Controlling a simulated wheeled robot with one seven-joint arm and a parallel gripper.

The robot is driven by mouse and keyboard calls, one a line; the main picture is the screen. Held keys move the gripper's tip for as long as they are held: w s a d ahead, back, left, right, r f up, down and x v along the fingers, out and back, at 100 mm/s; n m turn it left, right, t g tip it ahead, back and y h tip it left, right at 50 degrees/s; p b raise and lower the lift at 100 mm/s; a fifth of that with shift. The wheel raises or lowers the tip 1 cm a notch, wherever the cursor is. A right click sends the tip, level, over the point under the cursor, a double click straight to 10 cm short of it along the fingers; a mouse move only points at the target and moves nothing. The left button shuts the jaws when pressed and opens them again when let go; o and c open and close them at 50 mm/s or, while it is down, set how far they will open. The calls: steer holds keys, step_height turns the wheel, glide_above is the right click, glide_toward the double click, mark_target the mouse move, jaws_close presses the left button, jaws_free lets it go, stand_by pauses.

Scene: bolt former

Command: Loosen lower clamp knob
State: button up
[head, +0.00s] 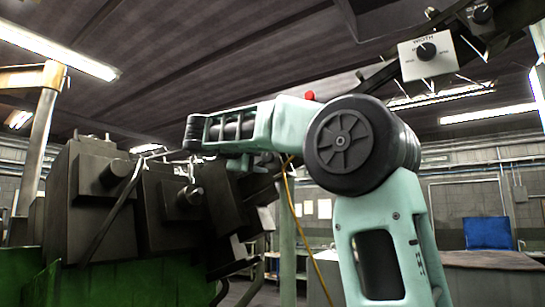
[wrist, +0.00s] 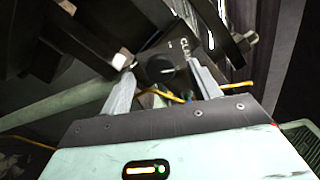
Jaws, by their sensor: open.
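The lower clamp knob appears to be the round black knob (wrist: 164,69) on a dark plate lettered "CLA…" (wrist: 179,50) in the wrist view; the rest of the lettering is cut off or hidden. My gripper (wrist: 161,74) is open, with one pale finger on each side of the knob. The knob lies in line with the gap between the fingertips. I cannot tell whether either finger touches it. In the head view my arm stretches left towards the dark machine, and I cannot make out the gripper or this knob there.
The dark machine (head: 98,212) stands on a green base (head: 150,285) at the left. A white box with a "WIDTH" knob (head: 427,51) hangs at upper right, beside another knob (head: 482,14). A yellow cable (wrist: 165,95) runs just behind the fingers. Dark bars crowd the upper wrist view.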

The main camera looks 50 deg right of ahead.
steer(key=shift+d+r, duration=0.1)
steer(key=shift+d, duration=1.15)
steer(key=shift+a+n+p, duration=0.15)
steer(key=shift+n+p, duration=1.8)
steer(key=shift+p, duration=0.15)
steer(key=shift+a+n+p, duration=0.15)
steer(key=shift+n+p, duration=1.8)
steer(key=shift+p, duration=0.1)
